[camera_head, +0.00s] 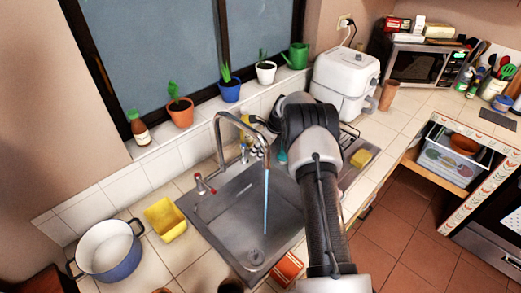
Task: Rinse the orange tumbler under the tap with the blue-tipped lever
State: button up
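The metal tap (219,140) arches over the sink (222,213), and a bluish stream of water (266,200) runs from it towards the drain. A red-tipped lever (203,184) stands at the sink's left rear. I cannot make out a blue tip on the small fittings behind the tap. An orange item with pale stripes (287,269), possibly the tumbler, is at the sink's front edge, partly beside my arm. My gripper (268,124) is by the tap's far side; my wrist hides most of it, so its fingers and anything in them are unclear.
A blue-and-white pot (108,250) and a yellow container (165,219) stand left of the sink. Potted plants line the sill behind. A white appliance (345,80) stands behind my arm. A yellow sponge (361,158) lies on the drainboard at right.

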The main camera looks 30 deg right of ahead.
jog(key=v, duration=1.2)
jog(key=shift+s+f, duration=0.1)
